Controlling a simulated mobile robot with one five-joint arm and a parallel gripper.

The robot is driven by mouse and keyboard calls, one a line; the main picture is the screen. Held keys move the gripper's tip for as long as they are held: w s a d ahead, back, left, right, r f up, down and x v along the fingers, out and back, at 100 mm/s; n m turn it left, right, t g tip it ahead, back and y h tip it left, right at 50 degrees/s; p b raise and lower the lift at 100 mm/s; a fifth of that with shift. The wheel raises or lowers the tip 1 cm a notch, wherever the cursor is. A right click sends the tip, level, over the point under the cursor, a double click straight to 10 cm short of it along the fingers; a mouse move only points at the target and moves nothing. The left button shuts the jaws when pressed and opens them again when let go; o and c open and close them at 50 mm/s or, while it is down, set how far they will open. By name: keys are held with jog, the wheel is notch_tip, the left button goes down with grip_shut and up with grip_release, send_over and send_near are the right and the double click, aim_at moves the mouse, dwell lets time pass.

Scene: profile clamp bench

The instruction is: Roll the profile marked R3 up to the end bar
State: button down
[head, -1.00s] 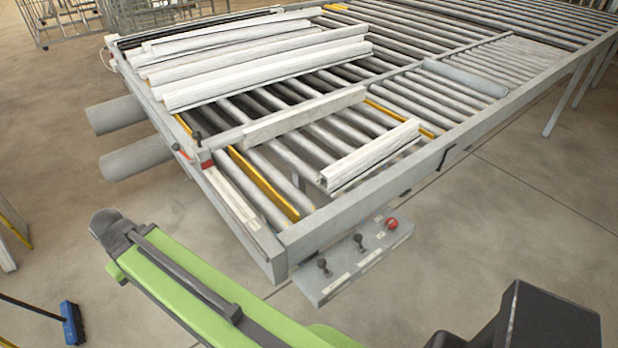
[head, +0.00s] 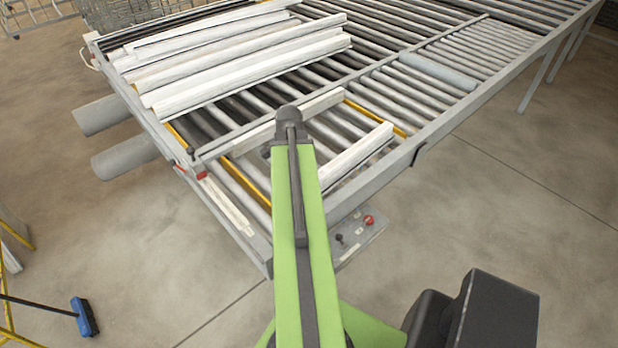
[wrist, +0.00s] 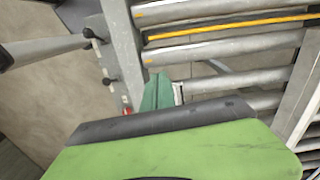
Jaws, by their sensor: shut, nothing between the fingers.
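Several long white profiles (head: 245,62) lie side by side at the back left of the roller bench. A shorter white profile (head: 357,151) lies on the rollers near the front rail, its near end hidden behind my arm. I cannot read an R3 mark on any of them, and I cannot tell for sure which part is the end bar. A pale bar (head: 322,103) crosses the bench behind my arm. My gripper shows in the wrist view as a teal tip (wrist: 157,92), shut and empty, close to a pale profile end. In the head view my arm hides it.
Yellow strips (head: 374,118) lie between the rollers. A grey front rail (head: 375,186) edges the bench. A control panel (head: 358,236) with dark knobs and a red button hangs below it. A blue broom (head: 84,317) lies on the open floor at lower left.

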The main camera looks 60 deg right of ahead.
jog(key=shift+m, duration=0.5)
jog(key=f+b, duration=0.3)
jog(key=s+f+b, duration=0.1)
jog(key=f+b, duration=0.3)
jog(key=d+f+b, duration=0.1)
jog(key=f+b, duration=0.2)
jog(key=b, duration=0.1)
jog(key=shift+s+d+f, duration=0.1)
jog(key=shift+s+f, duration=0.15)
jog(key=shift+s, duration=0.05)
jog(key=d, duration=0.1)
jog(key=s+d, duration=0.1)
jog(key=d+r+p, duration=0.1)
jog(key=shift+s+d, duration=0.15)
jog(key=shift+d, duration=0.2)
